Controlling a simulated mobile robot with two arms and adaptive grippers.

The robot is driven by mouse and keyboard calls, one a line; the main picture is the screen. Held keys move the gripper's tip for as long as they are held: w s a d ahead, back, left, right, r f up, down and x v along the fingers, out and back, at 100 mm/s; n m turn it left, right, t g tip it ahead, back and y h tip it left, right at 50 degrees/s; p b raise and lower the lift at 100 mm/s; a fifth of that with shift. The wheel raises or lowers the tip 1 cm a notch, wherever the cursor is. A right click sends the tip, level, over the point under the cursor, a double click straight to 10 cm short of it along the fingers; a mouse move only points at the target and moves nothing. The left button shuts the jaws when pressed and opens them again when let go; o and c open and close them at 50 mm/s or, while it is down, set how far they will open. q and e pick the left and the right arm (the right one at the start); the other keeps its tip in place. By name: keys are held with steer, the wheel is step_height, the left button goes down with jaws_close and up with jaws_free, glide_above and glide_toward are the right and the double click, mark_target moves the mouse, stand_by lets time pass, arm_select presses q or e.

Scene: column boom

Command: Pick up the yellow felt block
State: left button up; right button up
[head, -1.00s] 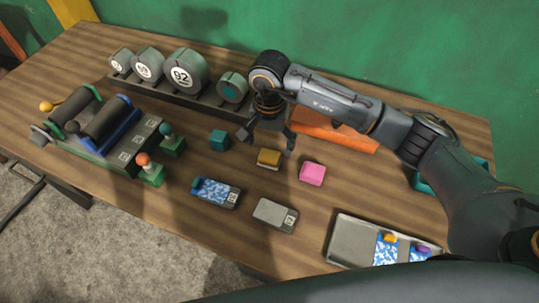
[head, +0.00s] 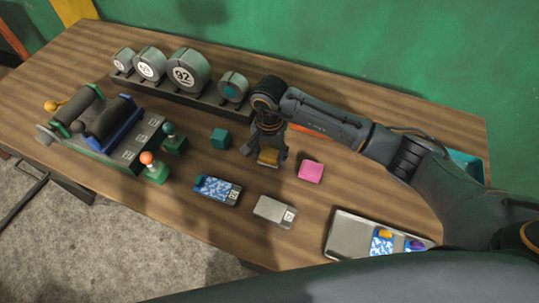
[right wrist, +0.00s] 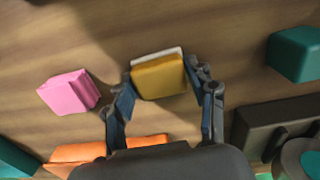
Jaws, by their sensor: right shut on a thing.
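The yellow felt block (head: 268,157) is on the wooden table (head: 120,190), between a teal block and a pink block. My right gripper (head: 265,155) is lowered over it from above, its fingers on either side. In the right wrist view the yellow felt block (right wrist: 158,76), with a pale layer along one edge, sits between the fingertips of my right gripper (right wrist: 158,80), which is shut on it. I cannot tell whether the block is clear of the table. My left gripper is not in view.
The pink block (head: 310,171) and teal block (head: 220,138) stand close by. A blue-patterned eraser-like piece (head: 216,190) and a grey one (head: 274,211) lie in front. A metal tray (head: 346,236) is at front right. Numbered dials (head: 187,70) and a roller device (head: 108,125) are left.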

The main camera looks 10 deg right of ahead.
steer(key=shift+w+r, duration=0.1)
steer(key=shift+r, duration=0.45)
steer(key=s+a+r+b, duration=0.3)
steer(key=s+r+b, duration=0.2)
steer(key=s+r, duration=0.7)
steer(key=shift+s, duration=0.95)
